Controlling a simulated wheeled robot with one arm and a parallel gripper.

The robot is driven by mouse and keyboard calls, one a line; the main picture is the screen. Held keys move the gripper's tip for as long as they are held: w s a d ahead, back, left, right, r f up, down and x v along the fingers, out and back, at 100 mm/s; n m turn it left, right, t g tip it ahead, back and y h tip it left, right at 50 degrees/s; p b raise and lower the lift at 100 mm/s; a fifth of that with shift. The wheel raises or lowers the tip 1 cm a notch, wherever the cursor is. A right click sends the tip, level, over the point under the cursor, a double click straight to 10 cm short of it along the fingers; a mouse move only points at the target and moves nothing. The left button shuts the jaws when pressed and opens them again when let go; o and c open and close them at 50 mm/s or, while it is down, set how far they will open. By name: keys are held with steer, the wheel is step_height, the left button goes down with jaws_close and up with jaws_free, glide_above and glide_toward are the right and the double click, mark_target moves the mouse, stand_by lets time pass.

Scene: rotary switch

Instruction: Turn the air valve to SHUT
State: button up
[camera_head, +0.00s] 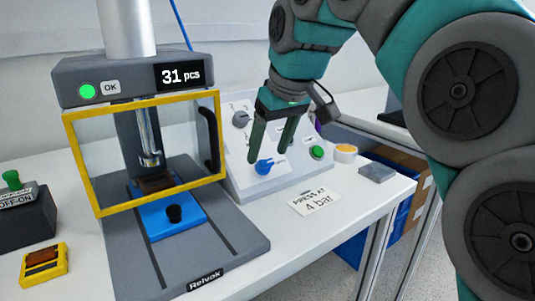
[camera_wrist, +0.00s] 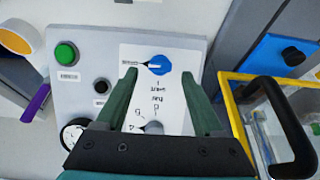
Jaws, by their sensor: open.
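The air valve is a blue rotary knob (camera_head: 264,166) low on the sloped grey control panel (camera_head: 232,181). In the wrist view the blue knob (camera_wrist: 160,65) has a pale pointer aimed left, towards a small label too fine to read. An upside-down label that looks like SHUT (camera_wrist: 162,88) sits below the knob there, beside a tick mark. My gripper (camera_head: 268,153) is open over the panel. In the wrist view its fingertips (camera_wrist: 160,73) lie either side of the knob, with visible gaps; the exact height above it is unclear.
A grey knob (camera_head: 240,119) and green button (camera_head: 317,153) share the panel; a black button (camera_wrist: 101,86) and dial (camera_wrist: 72,133) show in the wrist view. The press with its yellow-framed guard (camera_head: 82,160) stands close left. A PRESS AT 4 bar card (camera_head: 314,201) lies in front.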

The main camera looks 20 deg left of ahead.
mark_target(265, 165)
steer(key=shift+x, duration=1.15)
jaws_close()
